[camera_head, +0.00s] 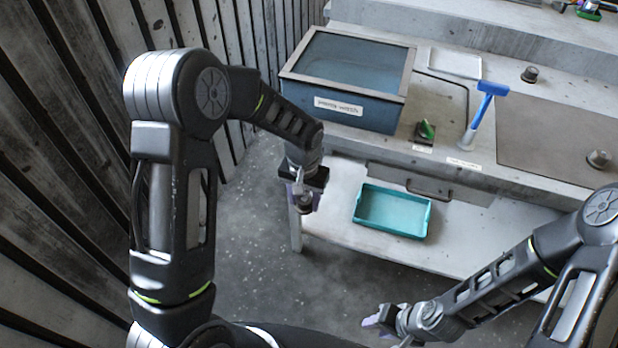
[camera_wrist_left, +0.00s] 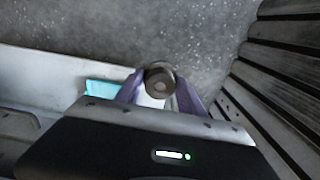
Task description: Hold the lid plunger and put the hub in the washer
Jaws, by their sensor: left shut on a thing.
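My left gripper (camera_head: 305,199) is shut on a dark round metal hub (camera_head: 305,205), over the floor in front of the bench. The left wrist view shows the hub (camera_wrist_left: 160,79) between two purple fingers. The washer (camera_head: 340,114) is a blue-grey box with a pale label at the back left of the bench. A framed, glassy blue top covers it; whether this is a shut lid is unclear. A small black block with a green part (camera_head: 427,131), possibly the lid plunger, stands right of the washer. My right gripper (camera_head: 381,318) is low at bottom centre, apart from everything; its finger gap is unclear.
A blue-headed tool (camera_head: 482,105) stands upright on the bench. Other dark knob-like parts (camera_head: 529,74) sit further right, one on a brown mat (camera_head: 552,140). A teal tray (camera_head: 392,231) lies on the lower shelf. A slatted wall (camera_head: 60,150) is close at left.

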